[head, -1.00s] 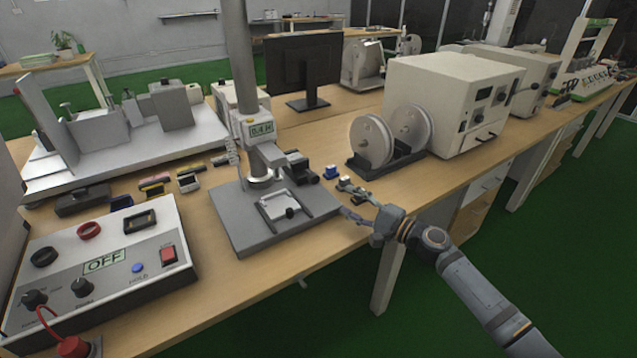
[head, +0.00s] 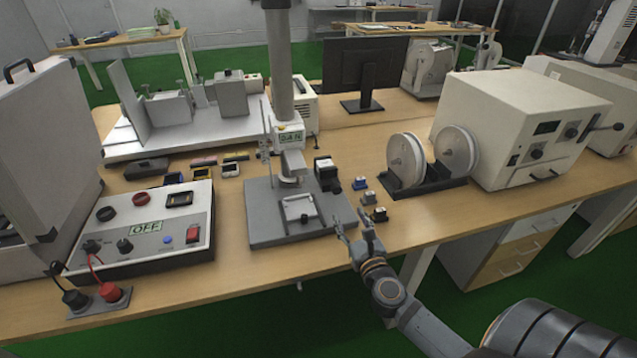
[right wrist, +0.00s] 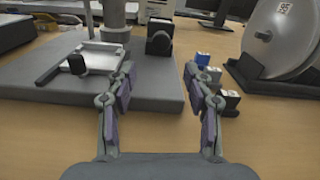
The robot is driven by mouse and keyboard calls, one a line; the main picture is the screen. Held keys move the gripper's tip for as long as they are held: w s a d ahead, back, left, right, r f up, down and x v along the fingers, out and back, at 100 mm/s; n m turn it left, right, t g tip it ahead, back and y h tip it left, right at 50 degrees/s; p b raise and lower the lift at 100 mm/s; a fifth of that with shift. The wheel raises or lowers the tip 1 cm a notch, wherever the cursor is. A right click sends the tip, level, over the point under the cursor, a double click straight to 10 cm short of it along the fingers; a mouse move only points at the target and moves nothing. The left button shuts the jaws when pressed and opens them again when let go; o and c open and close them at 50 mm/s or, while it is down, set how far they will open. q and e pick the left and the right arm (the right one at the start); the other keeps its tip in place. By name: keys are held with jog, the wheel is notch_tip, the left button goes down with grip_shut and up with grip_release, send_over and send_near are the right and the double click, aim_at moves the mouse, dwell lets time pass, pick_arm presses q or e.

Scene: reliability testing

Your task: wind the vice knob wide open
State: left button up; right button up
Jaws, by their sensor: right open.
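The small vice (head: 299,206) is a light frame on the grey base plate (head: 265,225) of the test stand. It also shows in the right wrist view (right wrist: 98,58), at the upper left. Its black knob (right wrist: 77,64) faces my side; in the head view the knob (head: 304,218) is tiny. My right gripper (head: 351,220) is open and empty, beside the plate's right edge and apart from the knob. In the right wrist view the fingers (right wrist: 159,75) are spread, with the knob to the left of them. How far the vice jaws stand apart is hard to tell. My left gripper is out of view.
The stand's column (head: 281,75) rises behind the vice. A black block-like device (head: 326,172) stands on the plate's right side. Several small blocks (head: 368,198) lie right of the plate, near a spool holder (head: 420,189). A control box (head: 145,240) is at left.

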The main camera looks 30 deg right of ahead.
aim_at(337, 191)
jog(key=shift+s+d+r+m, duration=0.1)
jog(key=shift+m, duration=0.2)
jog(key=p+x, duration=0.1)
jog(key=x, duration=0.9)
jog(key=shift+w, duration=0.2)
jog(key=shift+c, duration=0.4)
grip_shut()
